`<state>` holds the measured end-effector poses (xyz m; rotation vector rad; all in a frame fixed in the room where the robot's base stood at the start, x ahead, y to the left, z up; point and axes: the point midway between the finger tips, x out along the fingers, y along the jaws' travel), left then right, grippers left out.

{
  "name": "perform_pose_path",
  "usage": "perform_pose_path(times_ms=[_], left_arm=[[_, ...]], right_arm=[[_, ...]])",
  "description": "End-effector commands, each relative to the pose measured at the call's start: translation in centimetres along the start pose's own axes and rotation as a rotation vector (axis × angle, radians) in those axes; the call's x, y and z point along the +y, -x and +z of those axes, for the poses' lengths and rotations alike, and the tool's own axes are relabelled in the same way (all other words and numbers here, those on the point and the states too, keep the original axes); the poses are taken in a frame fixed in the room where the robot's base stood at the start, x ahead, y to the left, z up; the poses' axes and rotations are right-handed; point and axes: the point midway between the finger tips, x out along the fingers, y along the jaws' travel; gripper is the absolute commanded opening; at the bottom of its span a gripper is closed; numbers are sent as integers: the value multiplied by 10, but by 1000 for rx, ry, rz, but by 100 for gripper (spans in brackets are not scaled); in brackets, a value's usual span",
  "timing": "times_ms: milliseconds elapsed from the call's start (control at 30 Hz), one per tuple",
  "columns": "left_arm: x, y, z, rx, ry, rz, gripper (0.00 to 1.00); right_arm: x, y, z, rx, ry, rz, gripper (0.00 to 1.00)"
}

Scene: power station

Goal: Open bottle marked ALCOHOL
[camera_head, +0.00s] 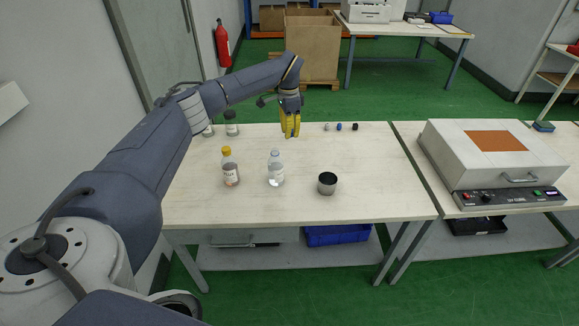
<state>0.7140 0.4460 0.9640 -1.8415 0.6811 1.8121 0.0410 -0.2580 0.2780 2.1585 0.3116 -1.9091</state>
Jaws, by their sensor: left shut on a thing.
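A clear bottle (276,172) with a white label stands upright near the middle of the table. A bottle with a yellow cap (231,170) and a white label stands to its left. The labels are too small for me to read, so I cannot tell which is marked ALCOHOL. My left gripper (290,134) points down over the back of the table, behind and right of the clear bottle and apart from it. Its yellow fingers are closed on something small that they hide. My right gripper is not in view.
A dark open cup (327,184) stands right of the bottles. A grey (326,127), a blue (339,127) and a black (355,127) small piece lie at the back edge. A dark-capped bottle (232,125) stands back left. A heating box (490,150) stands right; the table's right part is clear.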

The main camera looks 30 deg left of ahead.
Motion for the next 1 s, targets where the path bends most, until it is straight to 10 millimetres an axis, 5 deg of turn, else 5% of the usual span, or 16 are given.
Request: perform_pose_path(times_ms=[500, 1000], left_arm=[[0, -112, 2, -3, -1, 3, 0], [-1, -154, 4, -2, -2, 2, 0]], right_arm=[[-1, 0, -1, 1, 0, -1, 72], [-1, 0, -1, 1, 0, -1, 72]])
